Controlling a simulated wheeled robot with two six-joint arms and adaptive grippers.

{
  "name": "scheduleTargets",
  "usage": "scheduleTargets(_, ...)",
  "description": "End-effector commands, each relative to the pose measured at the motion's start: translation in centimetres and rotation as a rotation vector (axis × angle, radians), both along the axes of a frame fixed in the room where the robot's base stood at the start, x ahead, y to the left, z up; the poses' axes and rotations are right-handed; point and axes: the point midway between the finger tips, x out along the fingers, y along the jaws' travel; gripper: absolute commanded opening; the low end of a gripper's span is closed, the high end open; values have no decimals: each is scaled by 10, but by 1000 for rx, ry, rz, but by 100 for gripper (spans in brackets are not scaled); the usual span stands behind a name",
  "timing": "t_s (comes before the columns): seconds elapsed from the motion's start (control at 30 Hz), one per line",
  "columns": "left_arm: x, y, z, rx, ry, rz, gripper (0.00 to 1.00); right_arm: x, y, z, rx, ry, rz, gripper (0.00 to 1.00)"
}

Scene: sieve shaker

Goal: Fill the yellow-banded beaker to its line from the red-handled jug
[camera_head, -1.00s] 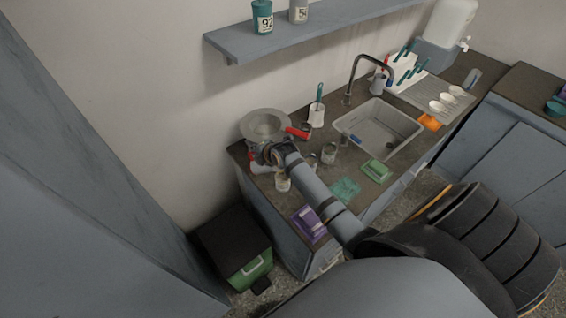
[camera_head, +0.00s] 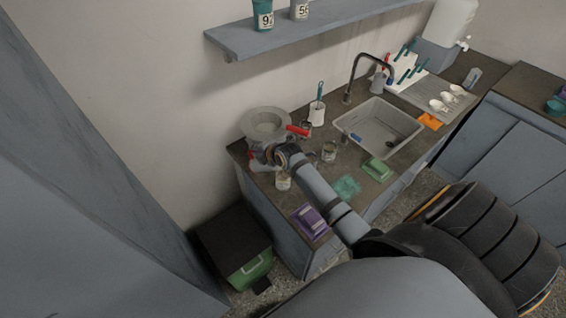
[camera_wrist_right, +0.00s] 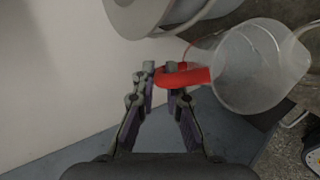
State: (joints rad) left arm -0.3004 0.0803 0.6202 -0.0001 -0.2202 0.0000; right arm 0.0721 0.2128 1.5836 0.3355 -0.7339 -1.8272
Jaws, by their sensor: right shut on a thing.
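In the right wrist view, my right gripper (camera_wrist_right: 160,85) is shut on the red handle (camera_wrist_right: 185,77) of a clear jug (camera_wrist_right: 262,66). The jug is to the right of the fingers and looks empty. In the head view my right gripper (camera_head: 262,155) is at the back left of the counter, by the grey round machine; the jug is mostly hidden there. Glass beakers stand on the counter, one (camera_head: 283,181) in front of the gripper and one (camera_head: 329,151) right of the arm. A round thing with a yellow mark (camera_wrist_right: 313,153) is cut off at the wrist view's right edge. My left gripper is not in view.
The round grey machine (camera_head: 265,122) stands close to the gripper, against the wall. A red-handled thing (camera_head: 298,130) lies beside it.

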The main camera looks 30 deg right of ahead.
Motion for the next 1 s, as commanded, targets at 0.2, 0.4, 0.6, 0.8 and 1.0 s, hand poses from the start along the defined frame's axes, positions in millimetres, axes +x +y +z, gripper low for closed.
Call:
scheduleTargets(0.2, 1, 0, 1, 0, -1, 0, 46, -1, -1, 4, 5, -14, 0, 0)
scheduleTargets(0.4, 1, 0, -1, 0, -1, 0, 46, -1, -1, 3, 14, -23, 0, 0)
scheduleTargets(0.6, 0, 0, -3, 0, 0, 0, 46, -2, -2, 4, 20, -32, -1, 0)
scheduleTargets(0.8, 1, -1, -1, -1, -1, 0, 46, -3, -2, 7, 26, -44, 0, 0)
scheduleTargets(1.0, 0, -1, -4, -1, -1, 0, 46, -4, -3, 7, 34, -53, 0, 0)
